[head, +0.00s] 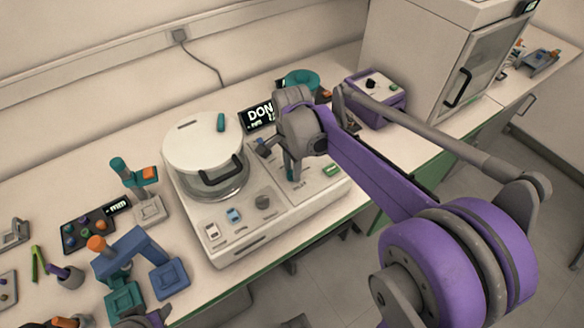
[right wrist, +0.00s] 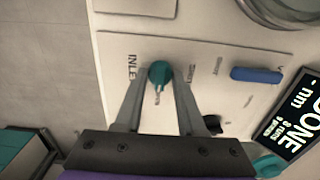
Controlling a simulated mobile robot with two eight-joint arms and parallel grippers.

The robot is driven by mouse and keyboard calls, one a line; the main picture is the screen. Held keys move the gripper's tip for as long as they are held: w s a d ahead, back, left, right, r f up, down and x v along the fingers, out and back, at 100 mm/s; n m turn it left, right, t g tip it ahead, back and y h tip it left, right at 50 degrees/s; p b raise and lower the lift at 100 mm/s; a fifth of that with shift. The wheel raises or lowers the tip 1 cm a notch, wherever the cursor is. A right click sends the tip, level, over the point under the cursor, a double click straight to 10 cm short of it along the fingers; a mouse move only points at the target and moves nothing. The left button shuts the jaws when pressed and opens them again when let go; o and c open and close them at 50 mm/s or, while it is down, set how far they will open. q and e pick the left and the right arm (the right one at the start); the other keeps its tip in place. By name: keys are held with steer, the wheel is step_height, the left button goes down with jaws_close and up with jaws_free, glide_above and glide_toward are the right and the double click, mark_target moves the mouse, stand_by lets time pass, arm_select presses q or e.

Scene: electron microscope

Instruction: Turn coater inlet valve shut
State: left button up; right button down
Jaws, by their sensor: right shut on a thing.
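The coater is a white bench unit (head: 236,245) with a round lidded chamber (head: 203,145) on its left. Its inlet valve is a teal lever knob (right wrist: 160,73) beside the printed letters "INLE" on the panel in the right wrist view. The lever's narrow end points down toward my wrist in that view. My right gripper (right wrist: 158,88) has its two fingers on either side of the valve and is shut on it. In the head view my right gripper (head: 291,172) is over the coater's right panel, and its own parts mostly hide the valve.
A blue handle (right wrist: 256,75) and a black knob (right wrist: 212,124) sit near the valve. A display (head: 258,115) reading "DON" stands behind the coater. A purple box (head: 376,95) is behind my right arm. Blue and teal fixtures (head: 135,255) crowd the bench at left.

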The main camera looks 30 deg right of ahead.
steer(key=n, duration=0.4)
steer(key=shift+n, duration=0.4)
steer(key=n, duration=0.4)
steer(key=shift+n+p, duration=0.3)
steer(key=shift+p, duration=0.05)
steer(key=n, duration=0.4)
steer(key=shift+n, duration=2.2)
steer(key=c, duration=0.5)
jaws_free()
steer(key=shift+r, duration=0.1)
